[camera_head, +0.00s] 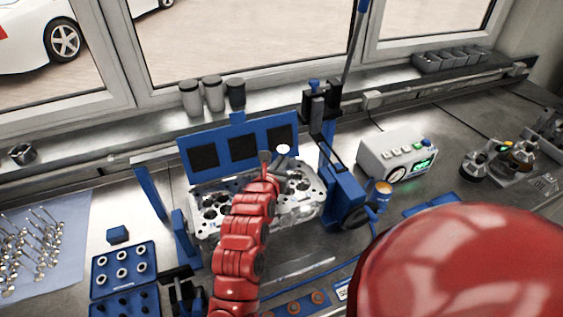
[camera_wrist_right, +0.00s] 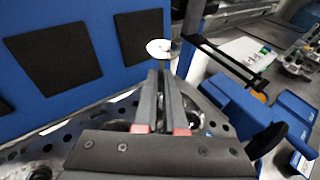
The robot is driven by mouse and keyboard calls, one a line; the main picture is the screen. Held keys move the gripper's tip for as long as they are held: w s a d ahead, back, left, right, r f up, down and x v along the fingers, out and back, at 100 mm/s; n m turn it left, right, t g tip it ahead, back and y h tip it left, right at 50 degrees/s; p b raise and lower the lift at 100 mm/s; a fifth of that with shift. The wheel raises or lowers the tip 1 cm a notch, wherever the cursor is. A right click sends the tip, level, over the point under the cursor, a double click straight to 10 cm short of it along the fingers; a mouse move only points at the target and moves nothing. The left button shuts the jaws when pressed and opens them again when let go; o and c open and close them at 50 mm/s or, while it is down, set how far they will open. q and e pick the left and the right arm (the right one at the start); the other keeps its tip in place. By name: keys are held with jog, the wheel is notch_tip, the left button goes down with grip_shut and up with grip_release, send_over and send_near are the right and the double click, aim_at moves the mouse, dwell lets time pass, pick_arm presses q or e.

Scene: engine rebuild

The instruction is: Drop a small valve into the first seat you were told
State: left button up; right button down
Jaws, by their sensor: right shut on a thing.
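My right gripper (camera_head: 268,160) is at the end of the red arm, over the grey cylinder head (camera_head: 305,208). Its fingers are closed together in the right wrist view (camera_wrist_right: 161,92). They hold a small valve (camera_head: 283,149), whose pale round disc also shows just past the fingertips in the wrist view (camera_wrist_right: 159,47). The stem is mostly hidden by the fingers. The cylinder head sits in a blue stand, its top showing several dark round openings. My arm covers its middle. I cannot tell which seat lies below the valve. My left gripper is not in view.
A blue panel with dark pads (camera_head: 237,152) stands behind the cylinder head. A blue post fixture (camera_head: 343,190) stands close on its right. Several valves lie on a cloth (camera_head: 75,208) at the left, beside a blue tray of rings (camera_head: 98,277). A grey instrument (camera_head: 372,154) stands at right.

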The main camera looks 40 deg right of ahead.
jog(key=shift+f+b, duration=1.75)
jog(key=shift+f, duration=0.05)
dwell(0.4)
jog(key=shift+s+f+b, duration=0.2)
jog(key=shift+f+b, duration=0.15)
jog(key=shift+b, duration=0.05)
jog(key=shift+f, duration=0.2)
jog(key=shift+s, duration=0.1)
jog(key=shift+r, duration=0.1)
jog(key=shift+s+r, duration=0.15)
jog(key=shift+r, duration=0.05)
jog(key=shift+d+b, duration=0.15)
jog(key=shift+b, duration=0.7)
dwell(0.7)
jog(key=shift+f+b, duration=0.55)
jog(key=shift+f, duration=0.05)
dwell(0.7)
jog(key=shift+r, duration=0.4)
